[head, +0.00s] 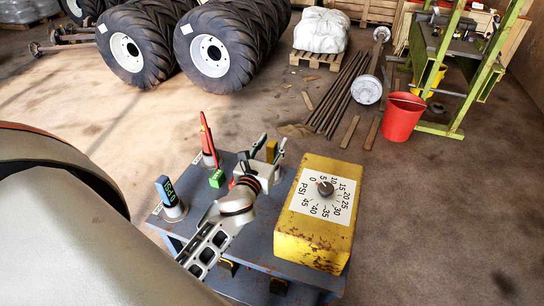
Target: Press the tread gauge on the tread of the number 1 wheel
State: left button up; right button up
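My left gripper (272,147) is over the far side of the blue-grey bench (265,284), its dark fingers apart. A small ochre block (271,151) shows between the fingers; I cannot tell whether they touch it. A blue device with a display (168,191) stands in a grey cup at the bench's left. A red pointed tool (207,136) stands upright in a holder further back. I cannot tell which item is the tread gauge. Two big wheels with white hubs, a left one (127,52) and a right one (210,55), stand far back; their tags are unreadable. My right gripper is out of view.
A yellow PSI box with a dial (318,213) fills the bench's right side. A green block (217,178) lies near the red tool. A red bucket (402,117), green frame (471,85) and metal bars (340,92) stand or lie beyond. Floor before the wheels is clear.

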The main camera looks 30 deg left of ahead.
pick_arm(q)
grip_shut()
jog(key=shift+r, duration=0.15)
